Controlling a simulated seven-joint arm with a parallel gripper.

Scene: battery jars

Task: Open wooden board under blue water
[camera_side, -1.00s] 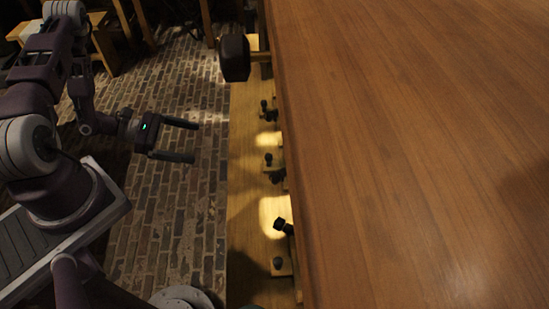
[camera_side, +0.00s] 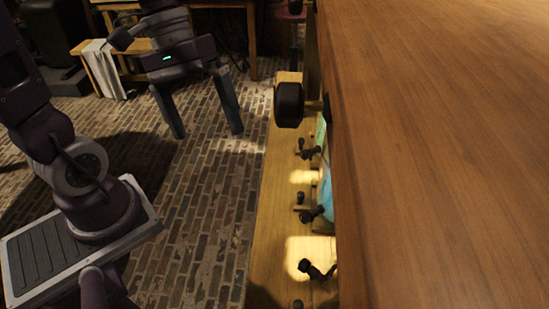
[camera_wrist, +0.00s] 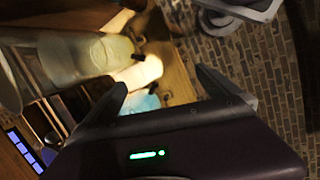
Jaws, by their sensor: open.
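Blue water shows as a narrow pale-blue patch (camera_side: 324,185) behind the counter edge in the side view. In the wrist view it is a small bright blue patch (camera_wrist: 142,102) beside the left finger. A wooden ledge (camera_side: 262,215) runs below, with several black knobs or taps along it. I cannot tell which wooden piece is the board under the blue water; the counter hides much of that area. My gripper (camera_side: 207,132) is open and empty, fingers pointing down over the brick floor, left of the ledge and apart from it. It also shows in the wrist view (camera_wrist: 161,83).
A big wooden counter (camera_side: 440,160) fills the right side. A dark rounded block (camera_side: 289,104) sticks out at its far end. In the wrist view, a yellowish jar (camera_wrist: 85,55) and a whitish jar (camera_wrist: 142,70) stand near the blue. The brick floor (camera_side: 200,215) is clear.

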